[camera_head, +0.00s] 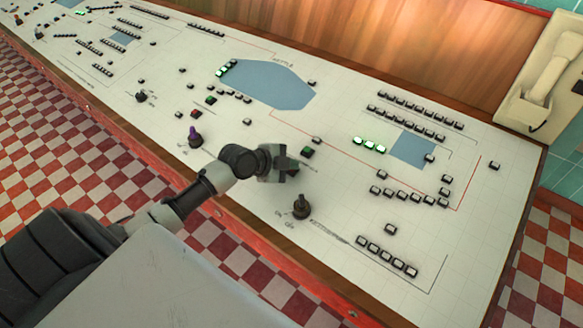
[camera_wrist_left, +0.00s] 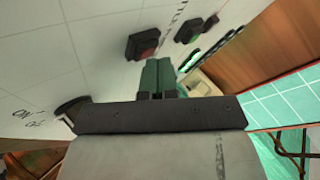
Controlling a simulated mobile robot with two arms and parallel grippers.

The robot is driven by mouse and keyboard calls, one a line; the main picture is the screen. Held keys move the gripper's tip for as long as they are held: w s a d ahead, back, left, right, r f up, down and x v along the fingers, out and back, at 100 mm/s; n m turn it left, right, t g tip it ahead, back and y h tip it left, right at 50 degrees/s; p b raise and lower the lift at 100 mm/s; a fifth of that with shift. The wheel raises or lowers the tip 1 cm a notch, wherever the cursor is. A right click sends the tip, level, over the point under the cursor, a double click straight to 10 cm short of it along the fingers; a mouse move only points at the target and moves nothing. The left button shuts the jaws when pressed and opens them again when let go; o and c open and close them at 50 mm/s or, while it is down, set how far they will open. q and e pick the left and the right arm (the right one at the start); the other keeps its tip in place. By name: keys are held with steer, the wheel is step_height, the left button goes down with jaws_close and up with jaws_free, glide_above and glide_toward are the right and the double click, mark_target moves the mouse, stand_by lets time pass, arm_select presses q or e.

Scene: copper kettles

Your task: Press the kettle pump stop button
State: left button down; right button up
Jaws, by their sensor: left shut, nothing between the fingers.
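My left gripper (camera_head: 287,172) is shut and empty over the white control panel (camera_head: 330,240). In the left wrist view its closed green fingertips (camera_wrist_left: 158,76) point toward a red button (camera_wrist_left: 145,43) in a black housing. The fingertips are close to this button, but I cannot tell whether they touch it. A green button (camera_wrist_left: 190,30) sits beside the red one and also shows in the head view (camera_head: 307,151). In the head view the red button is hidden or too small to make out by the gripper. My right gripper is not in view.
A black rotary knob (camera_head: 301,206) with ON and OFF marks stands near the gripper. A purple-topped knob (camera_head: 194,137) stands farther left. Rows of small buttons and lit green indicators (camera_head: 369,145) cover the panel. A cream telephone (camera_head: 543,78) is at the far right.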

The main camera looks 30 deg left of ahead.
arm_select(q)
steer(key=shift+r, duration=0.15)
steer(key=shift+s+r+p, duration=0.2)
steer(key=shift+r+p, duration=0.35)
steer(key=shift+r, duration=0.05)
steer(key=r+p, duration=0.2)
steer(key=s+r+p, duration=0.1)
steer(key=r+p, duration=0.1)
steer(key=r, duration=0.1)
stand_by(0.5)
steer(key=shift+f, duration=0.1)
stand_by(0.4)
